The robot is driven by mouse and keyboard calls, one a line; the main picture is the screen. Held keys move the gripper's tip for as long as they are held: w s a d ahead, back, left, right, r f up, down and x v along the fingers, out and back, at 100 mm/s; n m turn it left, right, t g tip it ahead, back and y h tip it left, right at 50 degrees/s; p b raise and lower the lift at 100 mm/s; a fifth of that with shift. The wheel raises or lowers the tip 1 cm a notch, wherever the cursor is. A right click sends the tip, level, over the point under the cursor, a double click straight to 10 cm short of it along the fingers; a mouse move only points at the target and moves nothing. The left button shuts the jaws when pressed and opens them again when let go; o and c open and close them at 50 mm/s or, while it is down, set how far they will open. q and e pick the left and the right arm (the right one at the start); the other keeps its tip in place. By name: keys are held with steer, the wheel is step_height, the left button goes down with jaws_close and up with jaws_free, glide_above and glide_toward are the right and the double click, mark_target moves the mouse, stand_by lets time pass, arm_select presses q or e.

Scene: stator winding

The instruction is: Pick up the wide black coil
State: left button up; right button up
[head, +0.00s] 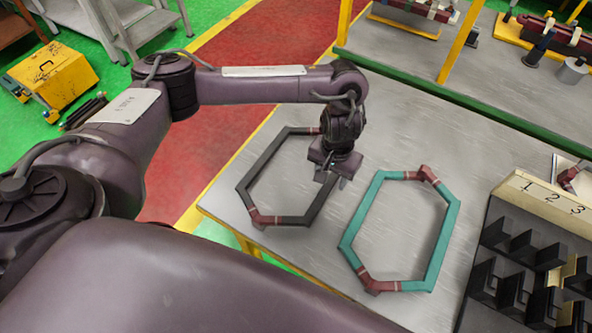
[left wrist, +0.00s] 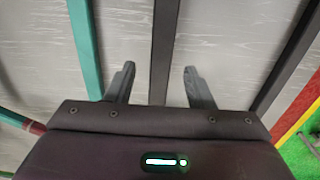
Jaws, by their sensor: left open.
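The wide black coil (head: 261,160) lies flat on the grey table, a six-sided ring with reddish-brown corner pieces. My left gripper (head: 333,180) points down over the coil's right side, with its fingers apart. In the left wrist view, the black coil's bar (left wrist: 165,40) runs between the two open fingers (left wrist: 160,70), with a gap on each side. The gripper and wrist hide part of that side in the head view. I cannot tell the fingertips' exact height over the bar. My right gripper is not in view.
A teal coil (head: 361,210) lies just right of the black one; it also shows in the left wrist view (left wrist: 86,45). A black rack (head: 485,235) with a numbered panel (head: 545,197) stands at the right. A green-edged shelf (head: 480,107) crosses behind. Bare table lies between.

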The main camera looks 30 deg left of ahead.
mark_target(330, 183)
arm_select(q)
step_height(330, 183, down, 3)
steer(key=shift+w+b, duration=0.15)
steer(key=shift+b, duration=0.15)
jaws_close()
steer(key=shift+r, duration=0.1)
